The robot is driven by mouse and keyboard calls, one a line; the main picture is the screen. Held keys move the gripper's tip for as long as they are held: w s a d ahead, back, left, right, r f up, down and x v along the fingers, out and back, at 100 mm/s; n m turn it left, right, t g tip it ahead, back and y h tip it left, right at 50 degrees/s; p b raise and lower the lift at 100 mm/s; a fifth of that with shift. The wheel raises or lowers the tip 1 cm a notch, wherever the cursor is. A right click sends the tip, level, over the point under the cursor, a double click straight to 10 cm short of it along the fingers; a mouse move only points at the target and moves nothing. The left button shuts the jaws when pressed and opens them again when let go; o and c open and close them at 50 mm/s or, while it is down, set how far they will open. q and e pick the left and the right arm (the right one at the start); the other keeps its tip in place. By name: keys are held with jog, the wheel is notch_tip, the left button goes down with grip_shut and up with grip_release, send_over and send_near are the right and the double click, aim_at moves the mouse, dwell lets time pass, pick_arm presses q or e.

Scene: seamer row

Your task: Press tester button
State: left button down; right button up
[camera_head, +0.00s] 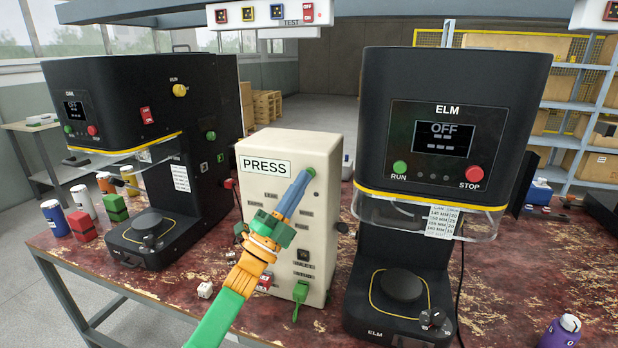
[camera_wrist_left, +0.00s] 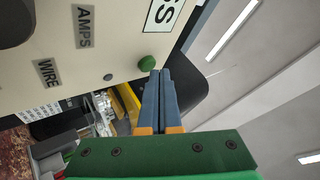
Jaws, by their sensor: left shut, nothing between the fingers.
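The tester is a cream box (camera_head: 260,215) with a PRESS label, standing between two black machines. Its round green button (camera_head: 311,171) is at the upper right of the front face, partly behind my fingertips. My left gripper (camera_head: 302,182) is shut and empty, its blue fingers reaching up to the button. In the left wrist view the green button (camera_wrist_left: 147,62) sits just left of the tips of my left gripper (camera_wrist_left: 160,73). I cannot tell whether they touch. The button's base is not clearly visible. My right gripper is not in view.
The black ELM machine (camera_head: 440,120) stands close on the right, and another black machine (camera_head: 200,110) on the left. Cans and red and green blocks (camera_head: 116,208) sit at the left. A purple bottle (camera_head: 562,333) is at the front right. A TEST panel (camera_head: 270,14) hangs above.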

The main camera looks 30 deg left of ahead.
pick_arm(q)
jog(key=shift+w+a+b, duration=0.1)
jog(key=shift+w+b, duration=0.25)
jog(key=shift+b, duration=0.1)
dwell(0.6)
jog(key=shift+s+d+h+p, duration=0.2)
jog(key=shift+s+h+p, duration=0.1)
jog(key=shift+s+p, duration=0.4)
jog(key=shift+s, duration=0.1)
jog(key=s+p, duration=0.1)
jog(key=s, duration=0.1)
jog(key=s+d+p, duration=0.1)
jog(key=s, duration=0.1)
jog(key=shift+s+d+p, duration=0.1)
jog(key=shift+s+p, duration=0.3)
jog(key=shift+f, duration=0.15)
